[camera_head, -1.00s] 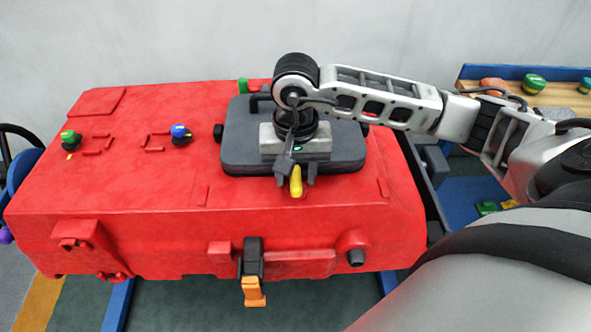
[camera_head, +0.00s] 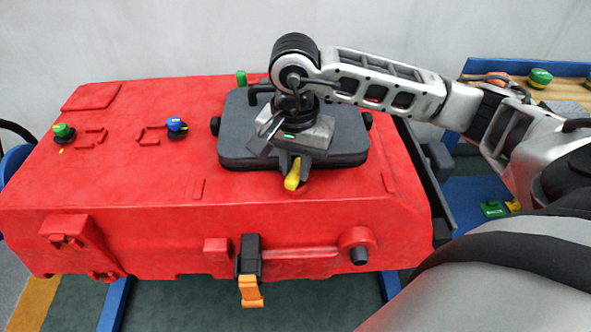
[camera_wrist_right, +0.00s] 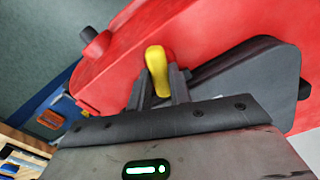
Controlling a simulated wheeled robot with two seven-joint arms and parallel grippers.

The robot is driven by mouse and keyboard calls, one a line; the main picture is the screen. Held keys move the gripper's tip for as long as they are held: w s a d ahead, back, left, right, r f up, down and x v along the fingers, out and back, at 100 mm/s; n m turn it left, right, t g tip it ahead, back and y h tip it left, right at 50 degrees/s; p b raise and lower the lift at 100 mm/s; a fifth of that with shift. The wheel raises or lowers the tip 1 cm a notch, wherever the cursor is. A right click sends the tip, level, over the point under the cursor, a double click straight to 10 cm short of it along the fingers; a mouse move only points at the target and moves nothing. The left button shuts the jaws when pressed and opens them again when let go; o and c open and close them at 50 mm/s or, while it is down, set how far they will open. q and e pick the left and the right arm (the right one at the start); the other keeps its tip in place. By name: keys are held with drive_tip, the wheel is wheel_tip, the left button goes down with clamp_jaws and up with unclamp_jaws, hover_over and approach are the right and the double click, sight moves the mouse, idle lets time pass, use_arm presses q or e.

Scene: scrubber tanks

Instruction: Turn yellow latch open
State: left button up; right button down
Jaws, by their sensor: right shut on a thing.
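The yellow latch (camera_head: 293,176) sits at the front edge of the dark grey lid (camera_head: 237,150) on top of the red tank (camera_head: 130,205). My right gripper (camera_head: 292,170) reaches down over the lid and is shut on the latch. In the right wrist view the yellow latch (camera_wrist_right: 157,70) stands between the two dark fingers of my right gripper (camera_wrist_right: 160,88). The latch's lower part is hidden by the gripper. My left gripper is not in view.
A green knob (camera_head: 62,132) and a blue knob (camera_head: 176,125) stand on the tank's left top. An orange-tipped black latch (camera_head: 250,290) hangs on the front face. A workbench (camera_head: 550,92) with a green object stands at the right back.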

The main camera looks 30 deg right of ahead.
drive_tip(key=m+b, duration=0.2)
drive_tip(key=m, duration=0.1)
drive_tip(key=shift+f+m, duration=0.1)
drive_tip(key=shift+m, duration=0.3)
drive_tip(key=m+b, duration=0.2)
drive_tip(key=m, duration=0.2)
drive_tip(key=shift+b, duration=0.3)
drive_tip(key=m+b, duration=0.1)
drive_tip(key=m, duration=0.3)
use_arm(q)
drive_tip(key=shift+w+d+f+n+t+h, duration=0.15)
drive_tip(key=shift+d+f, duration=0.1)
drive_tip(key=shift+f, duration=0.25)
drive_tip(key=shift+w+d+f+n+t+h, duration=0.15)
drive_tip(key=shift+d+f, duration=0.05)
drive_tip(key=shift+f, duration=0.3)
use_arm(e)
drive_tip(key=shift+m, duration=0.7)
use_arm(q)
drive_tip(key=shift+b, duration=0.3)
use_arm(e)
drive_tip(key=shift+m, duration=0.3)
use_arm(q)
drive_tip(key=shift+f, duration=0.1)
use_arm(e)
drive_tip(key=c, duration=1.3)
unclamp_jaws()
